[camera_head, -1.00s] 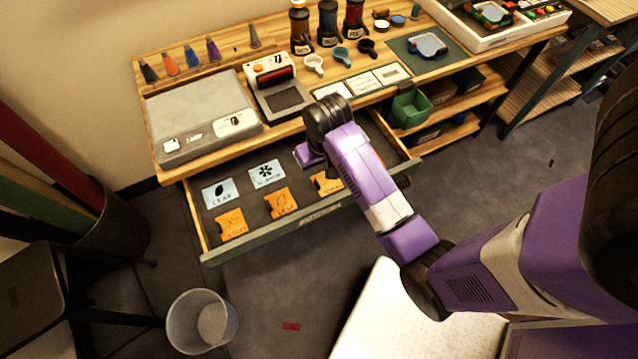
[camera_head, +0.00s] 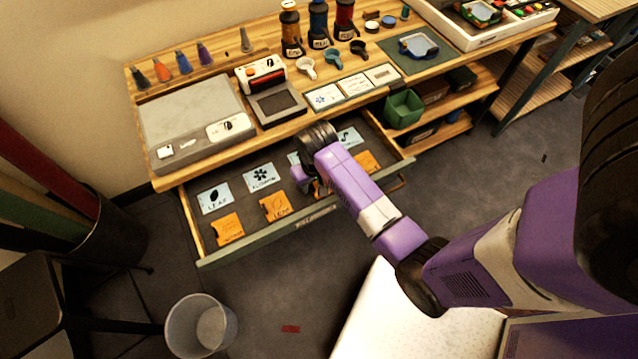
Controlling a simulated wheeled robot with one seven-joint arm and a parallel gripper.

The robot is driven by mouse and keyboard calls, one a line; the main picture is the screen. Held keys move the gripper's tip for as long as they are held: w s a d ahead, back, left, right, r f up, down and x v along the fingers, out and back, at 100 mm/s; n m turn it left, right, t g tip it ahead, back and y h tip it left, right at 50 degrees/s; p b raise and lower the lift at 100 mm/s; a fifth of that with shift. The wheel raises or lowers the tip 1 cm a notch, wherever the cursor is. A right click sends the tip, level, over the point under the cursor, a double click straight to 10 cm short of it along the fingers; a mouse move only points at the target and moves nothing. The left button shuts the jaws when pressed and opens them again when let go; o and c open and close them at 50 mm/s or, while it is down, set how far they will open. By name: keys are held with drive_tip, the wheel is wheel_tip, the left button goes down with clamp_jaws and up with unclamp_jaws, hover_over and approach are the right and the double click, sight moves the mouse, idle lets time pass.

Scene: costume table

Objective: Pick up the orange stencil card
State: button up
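Several orange stencil cards lie in the open drawer's front row. One orange card (camera_head: 229,228) is at the left, another with a leaf-like mark (camera_head: 275,206) is beside it, and another orange card (camera_head: 367,161) is at the right. A further orange card (camera_head: 319,189) is mostly hidden behind my arm. My gripper (camera_head: 302,179) points down over the drawer, between the leaf-marked orange card and the hidden one. My wrist covers most of its fingers, so I cannot tell whether they are open or touch a card.
Light blue cards, such as the leaf card (camera_head: 214,198) and flower card (camera_head: 261,177), form the drawer's back row. The drawer's front wall (camera_head: 270,233) and the tabletop with a grey box (camera_head: 192,122) bound the space. A bin (camera_head: 201,326) stands on the floor.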

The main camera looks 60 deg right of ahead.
sight(312, 185)
clamp_jaws()
drive_tip(key=shift+r, duration=0.1)
wheel_tip(312, 185, up, 20)
drive_tip(key=p, duration=0.3)
